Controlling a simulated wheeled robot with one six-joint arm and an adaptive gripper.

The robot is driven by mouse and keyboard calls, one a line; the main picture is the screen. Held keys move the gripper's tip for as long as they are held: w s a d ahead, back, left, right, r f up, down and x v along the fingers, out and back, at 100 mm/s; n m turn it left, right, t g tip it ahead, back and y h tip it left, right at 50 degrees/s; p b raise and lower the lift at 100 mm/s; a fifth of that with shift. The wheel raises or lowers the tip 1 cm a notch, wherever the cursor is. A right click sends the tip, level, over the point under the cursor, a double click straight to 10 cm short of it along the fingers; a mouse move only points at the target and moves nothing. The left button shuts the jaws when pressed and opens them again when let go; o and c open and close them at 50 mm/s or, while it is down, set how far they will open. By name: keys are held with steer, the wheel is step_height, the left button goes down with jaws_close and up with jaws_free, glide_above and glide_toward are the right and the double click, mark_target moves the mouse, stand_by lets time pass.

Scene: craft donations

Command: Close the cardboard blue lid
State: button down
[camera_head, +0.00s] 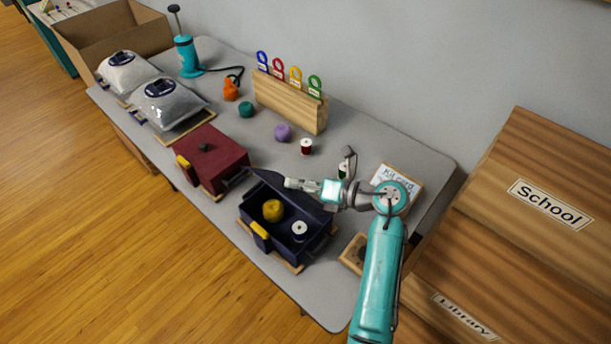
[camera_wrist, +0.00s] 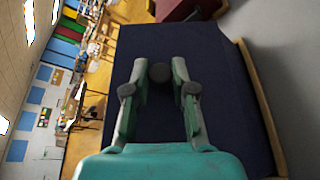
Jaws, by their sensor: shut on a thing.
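The dark blue cardboard box (camera_head: 259,212) stands open on the table, with a yellow ball of yarn (camera_head: 273,210) and a white spool (camera_head: 299,230) inside. Its blue lid (camera_head: 267,178) is raised along the box's far side, seen nearly edge-on. In the wrist view the lid (camera_wrist: 215,75) fills the middle, with a dark round knob (camera_wrist: 160,73) on it. My gripper (camera_wrist: 159,76) has its two fingers on either side of the knob and is shut on it. In the head view my gripper (camera_head: 291,184) reaches the lid from the right.
A closed dark red box (camera_head: 217,164) stands close to the left of the blue box. A wooden rack (camera_head: 290,103), several yarn balls and spools, and a kit card (camera_head: 398,182) stand behind. A wooden School box (camera_head: 540,190) is at the right.

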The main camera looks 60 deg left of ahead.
steer(key=shift+s+d+f+n+t, duration=0.15)
steer(key=shift+s+f+n+t, duration=0.2)
steer(key=shift+s+n, duration=0.2)
steer(key=shift+s+d+f+n+t, duration=0.1)
steer(key=shift+s+f+n+t, duration=0.2)
steer(key=shift+s+n, duration=0.2)
steer(key=shift+s+d+f+n+t, duration=0.1)
steer(key=shift+s+f+n+t, duration=0.35)
steer(key=shift+s+f+n, duration=0.25)
steer(key=shift+s+d+f+n+t, duration=0.15)
steer(key=shift+s+f+n+t, duration=0.3)
steer(key=shift+f, duration=0.35)
steer(key=shift+s+d+f+n+t, duration=0.1)
steer(key=shift+s+f+n+t, duration=0.35)
steer(key=shift+f+n, duration=0.3)
steer(key=c, duration=1)
jaws_free()
steer(key=shift+o, duration=0.2)
steer(key=v, duration=1.2)
